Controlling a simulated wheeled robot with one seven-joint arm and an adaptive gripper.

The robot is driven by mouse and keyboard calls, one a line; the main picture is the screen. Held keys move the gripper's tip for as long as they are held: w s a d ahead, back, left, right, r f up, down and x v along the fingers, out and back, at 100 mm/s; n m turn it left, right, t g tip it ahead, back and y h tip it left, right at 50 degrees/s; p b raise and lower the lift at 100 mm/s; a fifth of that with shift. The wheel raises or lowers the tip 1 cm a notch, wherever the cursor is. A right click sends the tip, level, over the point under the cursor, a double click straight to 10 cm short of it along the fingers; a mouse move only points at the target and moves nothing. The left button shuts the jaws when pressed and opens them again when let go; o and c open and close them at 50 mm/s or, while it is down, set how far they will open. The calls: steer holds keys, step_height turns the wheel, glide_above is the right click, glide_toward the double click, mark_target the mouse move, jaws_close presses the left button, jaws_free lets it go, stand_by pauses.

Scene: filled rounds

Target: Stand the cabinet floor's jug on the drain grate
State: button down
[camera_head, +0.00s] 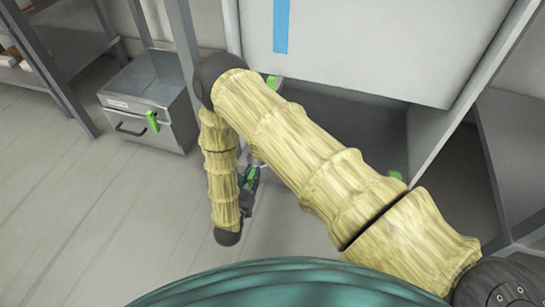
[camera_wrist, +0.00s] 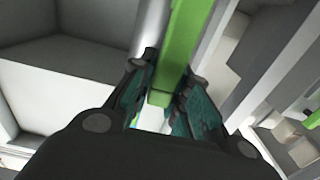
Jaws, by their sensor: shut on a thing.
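My gripper (camera_head: 250,178) is low in front of the cabinet in the head view, partly hidden by my arm. In the wrist view, my gripper (camera_wrist: 167,85) has its fingers on either side of a green bar-like handle (camera_wrist: 184,40) and is shut on it. A pale grey metallic surface lies beside the handle and looks like the jug's body, but most of it is out of frame. In the head view only a small grey part shows by the fingers. I cannot make out a drain grate for certain.
The cabinet (camera_head: 360,40) has a pale front with a blue strip; its dark floor (camera_head: 340,112) is open below. Small green parts show there. A grey metal basin (camera_head: 150,80) with a green piece (camera_head: 152,121) stands left. Shelving (camera_head: 60,60) is far left. Floor (camera_head: 90,210) is clear.

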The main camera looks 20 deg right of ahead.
steer(key=w+d+f+b, duration=0.1)
steer(key=w+d+b, duration=0.2)
steer(key=w, duration=0.1)
steer(key=w+d+f+b, duration=0.2)
steer(key=w+d+b, duration=0.1)
steer(key=w, duration=0.1)
steer(key=w+d+f+b, duration=0.2)
steer(key=w+d+b, duration=0.1)
steer(key=w+d, duration=0.1)
steer(key=shift+w+b, duration=0.15)
steer(key=shift+b, duration=0.25)
steer(key=c, duration=1.4)
jaws_free()
steer(key=shift+f, duration=0.1)
steer(key=shift+o, duration=0.2)
